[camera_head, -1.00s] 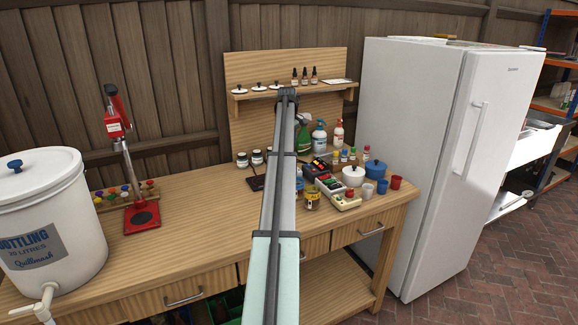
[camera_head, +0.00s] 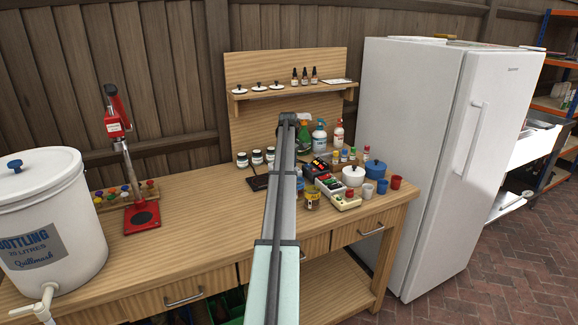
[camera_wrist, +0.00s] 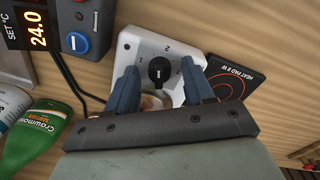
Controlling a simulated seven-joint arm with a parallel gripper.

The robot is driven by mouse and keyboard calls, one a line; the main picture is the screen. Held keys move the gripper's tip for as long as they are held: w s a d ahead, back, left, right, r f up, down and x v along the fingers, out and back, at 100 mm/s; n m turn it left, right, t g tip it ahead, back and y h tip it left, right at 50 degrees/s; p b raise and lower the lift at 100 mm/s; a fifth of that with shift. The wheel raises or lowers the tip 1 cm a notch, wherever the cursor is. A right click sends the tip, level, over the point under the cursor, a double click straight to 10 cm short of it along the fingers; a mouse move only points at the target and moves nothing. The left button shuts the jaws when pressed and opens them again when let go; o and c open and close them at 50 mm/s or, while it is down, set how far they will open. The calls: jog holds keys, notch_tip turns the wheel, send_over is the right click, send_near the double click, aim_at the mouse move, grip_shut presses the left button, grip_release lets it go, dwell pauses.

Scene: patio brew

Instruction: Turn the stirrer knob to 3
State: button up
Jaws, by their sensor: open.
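The stirrer knob (camera_wrist: 159,70) is black and round, on a white box (camera_wrist: 136,43) in the wrist view. A 1 is printed left of the knob and a 2 above it. A light mark shows on the knob's lower part, but I cannot tell the exact setting. My gripper (camera_wrist: 160,79) is open, with one blue finger on each side of the knob. I see gaps between fingers and knob, though contact lower down cannot be judged. The right finger covers part of the dial. In the head view my arm hides the knob and the box.
A black heat pad (camera_wrist: 229,82) lies right of the box. Several jars (camera_head: 256,157) and pots (camera_head: 353,176) stand close around; the bench's left-centre (camera_head: 200,230) is clear.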

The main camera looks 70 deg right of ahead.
jog(key=shift+c, duration=0.2)
grip_shut()
jog(key=shift+m, duration=0.4)
jog(key=m, duration=1.1)
jog(key=shift+d+m, duration=0.1)
jog(key=shift+m, duration=0.2)
dwell(0.3)
jog(key=shift+o, duration=0.2)
grip_release()
